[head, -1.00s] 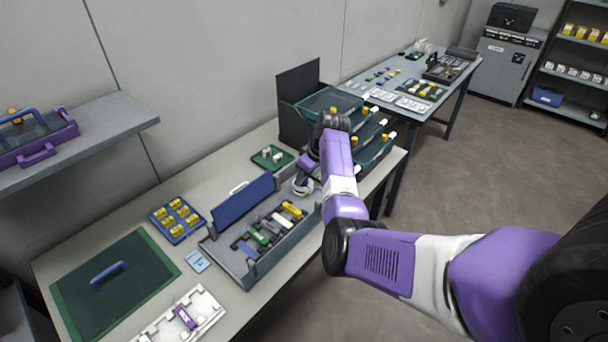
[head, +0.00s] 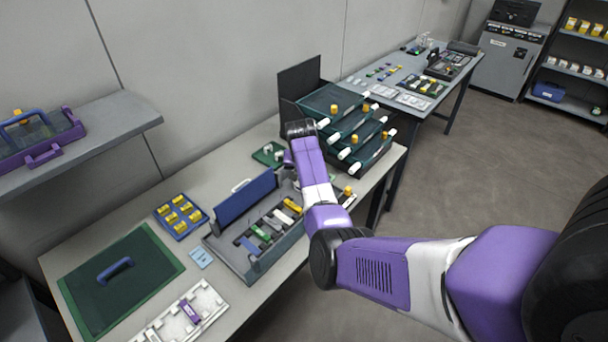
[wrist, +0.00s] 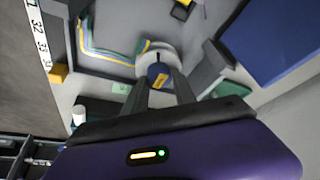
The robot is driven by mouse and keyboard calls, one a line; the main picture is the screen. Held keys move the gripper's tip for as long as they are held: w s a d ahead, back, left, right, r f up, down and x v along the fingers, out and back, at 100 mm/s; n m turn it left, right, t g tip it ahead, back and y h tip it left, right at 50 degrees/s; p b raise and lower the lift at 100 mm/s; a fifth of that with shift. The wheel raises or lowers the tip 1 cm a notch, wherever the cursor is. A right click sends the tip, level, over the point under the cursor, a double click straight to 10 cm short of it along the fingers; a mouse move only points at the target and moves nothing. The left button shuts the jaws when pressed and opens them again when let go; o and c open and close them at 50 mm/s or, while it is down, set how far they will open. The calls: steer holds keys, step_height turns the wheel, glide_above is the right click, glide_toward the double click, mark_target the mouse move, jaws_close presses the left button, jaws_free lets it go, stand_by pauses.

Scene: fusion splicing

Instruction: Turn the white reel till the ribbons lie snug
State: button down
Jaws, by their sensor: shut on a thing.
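In the wrist view the white reel (wrist: 150,58) shows as a pale round piece at the centre, with a dark blue knob (wrist: 158,72) bearing a yellow mark. My gripper (wrist: 160,80) is shut on this knob, one finger on each side. Coloured ribbons (wrist: 90,45), blue, green and yellow, run in a bend along the tray's side to the reel. Part of the reel is hidden by the knob and fingers. In the head view my arm hides the gripper and the reel.
A grey tray with a raised blue lid (head: 248,199) holds several coloured modules. Stacked dark green drawers (head: 345,125) stand close behind my arm. A green mat (head: 130,275), yellow parts on a blue plate (head: 181,215) and a white rack (head: 190,310) lie to the left.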

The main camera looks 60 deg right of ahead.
steer(key=m+g+b, duration=0.1)
steer(key=m, duration=0.1)
steer(key=m+g+b, duration=0.1)
steer(key=m+b, duration=0.1)
steer(key=m, duration=0.1)
steer(key=shift+w+f+m, duration=0.15)
steer(key=shift+m, duration=0.15)
steer(key=m+g+b, duration=0.1)
steer(key=m+b, duration=0.2)
steer(key=shift+b, duration=0.3)
steer(key=shift+m+g, duration=0.3)
steer(key=shift+m, duration=0.1)
steer(key=c, duration=1)
jaws_free()
steer(key=shift+r, duration=0.2)
steer(key=v, duration=0.7)
steer(key=shift+a+r+b, duration=0.15)
steer(key=shift+r+b, duration=0.15)
steer(key=shift+b, duration=0.1)
